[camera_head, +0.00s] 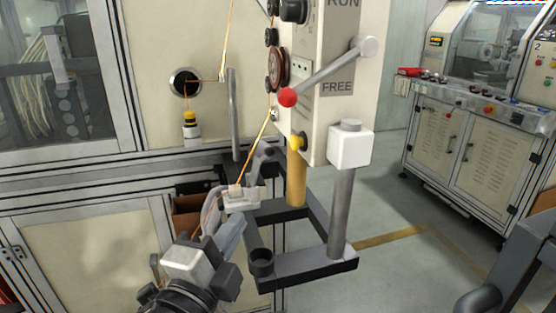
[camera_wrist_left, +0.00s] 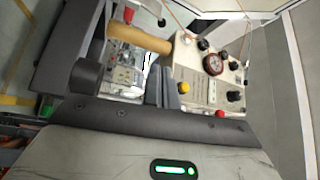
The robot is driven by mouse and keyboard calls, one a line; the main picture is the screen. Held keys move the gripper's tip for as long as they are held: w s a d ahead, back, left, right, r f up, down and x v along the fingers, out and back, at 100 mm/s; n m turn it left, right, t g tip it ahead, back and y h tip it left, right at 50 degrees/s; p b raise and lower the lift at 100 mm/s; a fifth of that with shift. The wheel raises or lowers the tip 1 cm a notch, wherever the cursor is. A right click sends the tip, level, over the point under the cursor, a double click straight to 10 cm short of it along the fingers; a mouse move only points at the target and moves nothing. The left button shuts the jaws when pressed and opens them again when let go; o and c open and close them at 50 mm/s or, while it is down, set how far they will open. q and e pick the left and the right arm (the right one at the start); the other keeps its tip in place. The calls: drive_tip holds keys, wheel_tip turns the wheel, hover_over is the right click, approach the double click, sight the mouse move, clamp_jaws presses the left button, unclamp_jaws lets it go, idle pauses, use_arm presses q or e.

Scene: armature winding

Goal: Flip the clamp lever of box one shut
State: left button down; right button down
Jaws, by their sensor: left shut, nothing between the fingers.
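Box one is a cream box (camera_head: 318,130) with RUN and FREE printed on its face. A grey lever (camera_head: 330,72) with a red ball end (camera_head: 288,97) slants down to the left, with the ball just left of the word FREE. I cannot tell whether this is the clamp lever. A yellow knob (camera_head: 297,142) sits at the box's lower corner; it also shows in the left wrist view (camera_wrist_left: 183,88). My left gripper (camera_head: 236,222) is shut and empty, below and left of the box, apart from the red ball. My right gripper is not in view.
A copper-coloured wire runs down to a small white block (camera_head: 240,200) close to my left gripper. A grey post (camera_head: 342,210) and dark frame (camera_head: 300,268) stand below the box. A machine cabinet (camera_head: 470,150) stands at the back right. Floor between is clear.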

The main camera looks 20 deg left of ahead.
use_arm(q)
drive_tip(key=shift+w, duration=0.1)
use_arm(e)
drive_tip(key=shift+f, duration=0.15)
